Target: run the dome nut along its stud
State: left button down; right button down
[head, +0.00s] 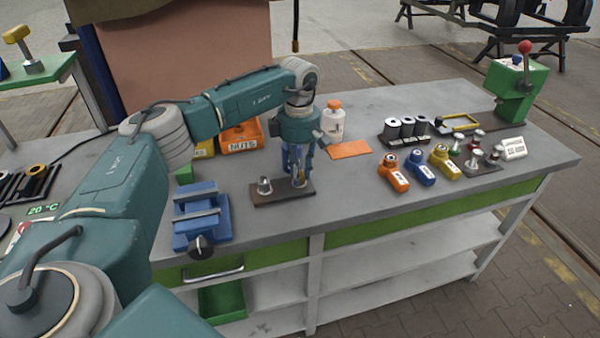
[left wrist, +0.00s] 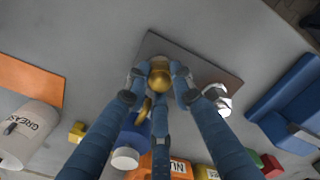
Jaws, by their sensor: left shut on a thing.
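My left gripper (head: 299,180) points down over the right part of a dark rectangular plate (head: 281,195) on the bench. In the left wrist view the fingertips (left wrist: 160,80) are shut on the brass-coloured dome nut (left wrist: 160,77), one on each side. The plate (left wrist: 205,70) lies under it. The stud is hidden beneath the nut and fingers, so I cannot tell how far the nut sits along it. A silver nut-like piece (head: 265,186) stands apart on the plate's left part; it also shows in the left wrist view (left wrist: 217,98). My right gripper is not in view.
A blue vise (head: 202,216) stands left of the plate. An orange bin (head: 240,137) and a white bottle (head: 333,120) stand behind. An orange mat (head: 349,149) and several coloured blocks (head: 393,175) are to the right. The bench front before the plate is clear.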

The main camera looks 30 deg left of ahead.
pick_arm(q)
jog(key=m, duration=0.4)
jog(key=shift+w+a+r, duration=0.1)
jog(key=shift+a+r, duration=0.15)
jog(key=shift+a, duration=0.15)
jog(key=m, duration=0.5)
jog(key=shift+w+r+b, duration=0.1)
jog(key=shift+b, duration=0.25)
jog(key=m, duration=0.4)
jog(key=shift+w+d+m, duration=0.1)
jog(key=shift+m, duration=0.2)
jog(key=shift+d+r+m, duration=0.1)
jog(key=shift+r+m, duration=0.05)
jog(key=shift+m, duration=2.05)
jog(key=c, duration=1.5)
grip_release()
jog(key=shift+f, duration=0.25)
jog(key=shift+d+r, duration=0.1)
